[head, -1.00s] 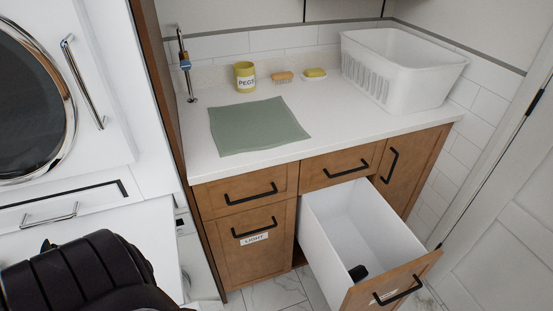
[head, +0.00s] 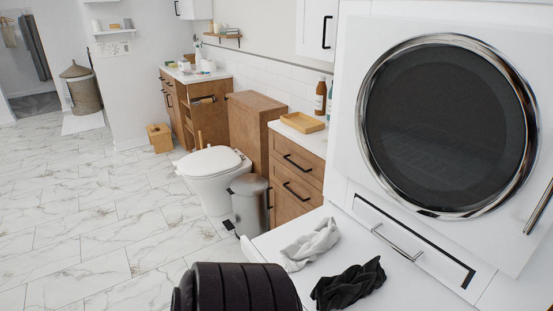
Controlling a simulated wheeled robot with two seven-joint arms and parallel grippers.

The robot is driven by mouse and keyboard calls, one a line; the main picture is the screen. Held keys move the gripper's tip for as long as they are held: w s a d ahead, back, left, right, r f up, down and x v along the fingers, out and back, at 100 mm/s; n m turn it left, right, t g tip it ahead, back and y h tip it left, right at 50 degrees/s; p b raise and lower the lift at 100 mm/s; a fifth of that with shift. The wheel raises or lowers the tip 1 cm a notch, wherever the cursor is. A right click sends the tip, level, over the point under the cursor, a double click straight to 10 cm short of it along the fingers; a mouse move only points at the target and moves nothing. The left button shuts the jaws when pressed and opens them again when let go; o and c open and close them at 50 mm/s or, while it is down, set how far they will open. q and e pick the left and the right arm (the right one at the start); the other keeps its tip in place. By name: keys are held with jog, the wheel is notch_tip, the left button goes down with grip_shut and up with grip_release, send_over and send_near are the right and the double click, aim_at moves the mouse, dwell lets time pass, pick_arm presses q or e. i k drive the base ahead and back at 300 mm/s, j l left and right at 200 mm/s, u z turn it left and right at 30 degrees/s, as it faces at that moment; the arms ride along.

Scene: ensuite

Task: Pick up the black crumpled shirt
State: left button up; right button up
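The black crumpled shirt (head: 348,284) lies in a loose heap on a white surface in front of the washer or dryer, at the bottom of the head view, right of centre. A light grey crumpled cloth (head: 311,244) lies just behind it and to its left on the same surface, with a small gap between them. A black ribbed part of my own arm fills the bottom edge to the left of the shirt. Neither gripper's fingers can be seen.
The white surface (head: 400,292) is bare right of the shirt. The machine with a round dark door (head: 450,125) rises behind it. A pedal bin (head: 250,203), a toilet (head: 212,168) and a wooden drawer unit (head: 296,180) stand beyond. The marble floor (head: 80,215) at left is open.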

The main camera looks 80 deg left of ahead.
aim_at(357, 282)
jog(key=j+u, duration=0.15)
jog(key=u, duration=1.5)
jog(key=j+z, duration=0.15)
jog(key=z, duration=0.25)
jog(key=i+j+z, duration=0.1)
jog(key=z, duration=0.3)
jog(key=j+z, duration=0.3)
jog(key=z, duration=0.15)
jog(key=j+z, duration=0.2)
jog(key=z, duration=0.2)
